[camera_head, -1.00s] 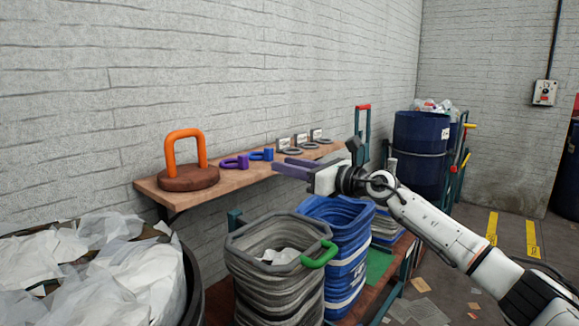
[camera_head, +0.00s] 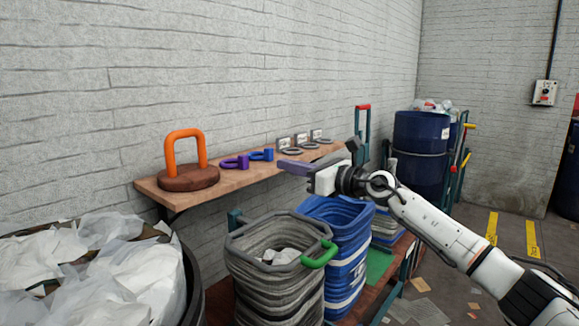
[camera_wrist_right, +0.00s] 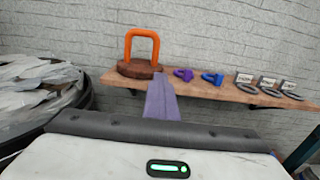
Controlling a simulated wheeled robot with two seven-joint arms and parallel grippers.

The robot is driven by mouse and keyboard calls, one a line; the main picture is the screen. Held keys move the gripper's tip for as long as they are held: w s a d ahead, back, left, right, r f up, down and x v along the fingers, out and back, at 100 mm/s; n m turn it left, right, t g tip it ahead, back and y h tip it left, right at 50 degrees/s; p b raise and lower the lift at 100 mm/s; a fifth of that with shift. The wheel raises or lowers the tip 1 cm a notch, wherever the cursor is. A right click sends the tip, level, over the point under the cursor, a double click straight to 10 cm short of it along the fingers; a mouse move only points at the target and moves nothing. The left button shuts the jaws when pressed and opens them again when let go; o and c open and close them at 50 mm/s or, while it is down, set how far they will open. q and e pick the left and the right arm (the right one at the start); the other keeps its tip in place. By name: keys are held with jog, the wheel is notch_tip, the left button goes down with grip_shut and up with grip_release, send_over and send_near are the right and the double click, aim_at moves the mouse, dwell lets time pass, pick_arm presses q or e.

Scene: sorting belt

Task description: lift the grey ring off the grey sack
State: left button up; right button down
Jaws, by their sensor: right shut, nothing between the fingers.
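The grey sack (camera_head: 262,295) stands upright and open below the shelf. The grey ring (camera_head: 238,257) is an angular band around its mouth, with a green handle (camera_head: 320,256) on its right side. Pale scraps show inside the sack. My right gripper (camera_head: 286,166) is above and behind the sack, in front of the shelf, apart from the ring. Its purple fingers are together and empty; they also show as one bar in the right wrist view (camera_wrist_right: 160,98). The ring and sack are not visible in the right wrist view. My left gripper is not in view.
A blue sack (camera_head: 347,240) stands close to the right of the grey one. A bin of white paper (camera_head: 192,285) is at left. The wooden shelf (camera_head: 230,180) holds an orange handle (camera_head: 184,134) on a brown base, purple and blue pieces, and several grey rings with labels.

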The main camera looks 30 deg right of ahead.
grip_release()
dwell(0.5)
jog(key=b+v, duration=0.2)
jog(key=v, duration=0.8)
jog(key=shift+s, duration=0.15)
jog(key=shift+d, duration=0.1)
